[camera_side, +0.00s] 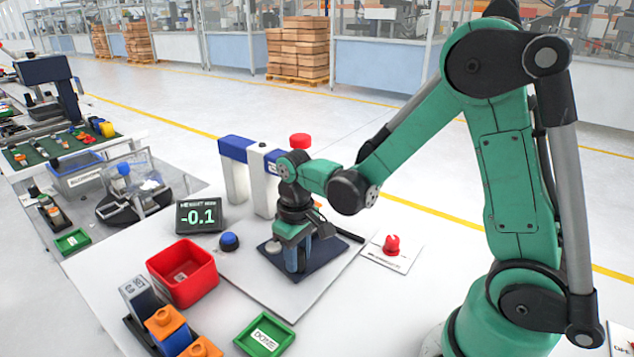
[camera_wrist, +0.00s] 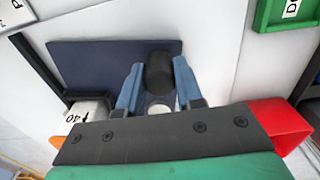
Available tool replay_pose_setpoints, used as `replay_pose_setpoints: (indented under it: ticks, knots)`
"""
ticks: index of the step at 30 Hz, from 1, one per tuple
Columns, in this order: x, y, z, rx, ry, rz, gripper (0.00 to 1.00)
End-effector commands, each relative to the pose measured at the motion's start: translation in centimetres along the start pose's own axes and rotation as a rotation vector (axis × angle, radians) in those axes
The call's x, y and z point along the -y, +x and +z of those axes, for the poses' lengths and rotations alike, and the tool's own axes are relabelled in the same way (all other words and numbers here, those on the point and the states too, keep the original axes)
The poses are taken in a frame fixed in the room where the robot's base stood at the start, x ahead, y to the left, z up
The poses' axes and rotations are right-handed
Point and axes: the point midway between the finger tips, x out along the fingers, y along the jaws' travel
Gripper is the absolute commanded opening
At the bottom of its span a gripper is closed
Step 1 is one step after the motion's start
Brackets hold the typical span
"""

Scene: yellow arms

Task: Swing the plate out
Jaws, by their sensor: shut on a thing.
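A flat dark blue plate (camera_side: 328,258) lies on the white table beneath my gripper (camera_side: 297,266). It also shows in the wrist view (camera_wrist: 85,62), behind the fingers. My gripper (camera_wrist: 158,75) points down with its two blue fingers on either side of a dark upright cylinder (camera_wrist: 160,70), and it is shut on this cylinder. The fingers hide the cylinder in the side view. Whether it is fixed to the plate, I cannot tell. A pale round disc (camera_wrist: 159,104) shows between the fingers, close to the cylinder.
A white-and-blue stand (camera_side: 258,182) with a red top is close behind my gripper. A display (camera_side: 199,216) reads -0.1. A blue button (camera_side: 229,241), red bin (camera_side: 184,275) and green tray (camera_side: 264,335) are left and front. A red knob (camera_side: 391,245) is at right.

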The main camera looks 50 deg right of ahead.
Motion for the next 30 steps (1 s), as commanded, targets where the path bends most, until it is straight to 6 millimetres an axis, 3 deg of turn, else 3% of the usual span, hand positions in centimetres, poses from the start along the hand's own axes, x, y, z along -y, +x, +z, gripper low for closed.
replay_pose_setpoints:
  ticks: [30]
  knots:
    - [2.3, 0.0, -0.8, 0.000, 0.000, -0.001, 0.12]
